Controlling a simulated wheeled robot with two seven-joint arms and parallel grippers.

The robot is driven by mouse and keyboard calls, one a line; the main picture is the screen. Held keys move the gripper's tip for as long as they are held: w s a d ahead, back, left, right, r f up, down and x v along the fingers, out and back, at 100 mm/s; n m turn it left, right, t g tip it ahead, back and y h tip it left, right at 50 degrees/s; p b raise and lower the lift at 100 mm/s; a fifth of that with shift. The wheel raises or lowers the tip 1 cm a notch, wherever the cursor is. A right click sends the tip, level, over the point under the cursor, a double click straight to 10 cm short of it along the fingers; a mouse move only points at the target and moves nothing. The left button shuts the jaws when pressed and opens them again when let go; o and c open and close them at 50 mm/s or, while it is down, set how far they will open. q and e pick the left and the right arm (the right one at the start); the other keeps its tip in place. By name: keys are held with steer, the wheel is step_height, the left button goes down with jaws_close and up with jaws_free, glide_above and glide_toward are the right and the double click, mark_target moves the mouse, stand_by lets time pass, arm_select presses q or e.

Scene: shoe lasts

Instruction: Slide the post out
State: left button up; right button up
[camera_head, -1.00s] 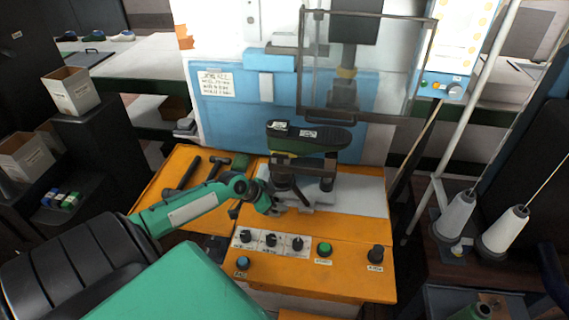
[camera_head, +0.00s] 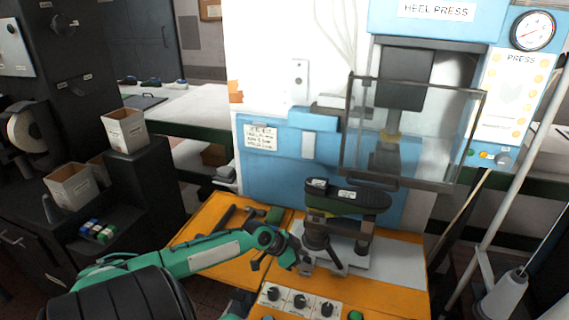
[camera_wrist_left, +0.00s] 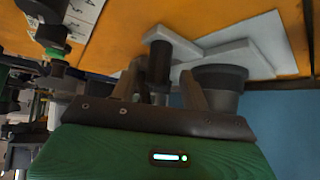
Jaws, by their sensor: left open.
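A dark shoe last (camera_head: 345,198) with a green lower side sits on top of a dark fixture at the heel press. A short dark post (camera_wrist_left: 160,62) stands out of a light grey block (camera_wrist_left: 180,45) in the left wrist view. My left gripper (camera_head: 304,264) is at the left front of the fixture. In the left wrist view its open fingers lie on either side of the dark post. I cannot tell whether they touch it. A wider dark cylinder (camera_wrist_left: 218,88) stands just right of the fingers. My right gripper is not in view.
The orange table (camera_head: 200,222) holds tools at its back left and a row of knobs (camera_head: 300,301) in front of my gripper. The press's framed clear guard (camera_head: 412,140) stands behind the last. A thread cone (camera_head: 506,294) stands at the right.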

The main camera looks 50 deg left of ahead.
arm_select(q)
steer(key=b+v, duration=0.1)
steer(key=v, duration=1)
steer(key=shift+a, duration=0.2)
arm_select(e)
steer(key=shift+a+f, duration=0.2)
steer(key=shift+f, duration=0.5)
arm_select(q)
steer(key=shift+s, duration=0.1)
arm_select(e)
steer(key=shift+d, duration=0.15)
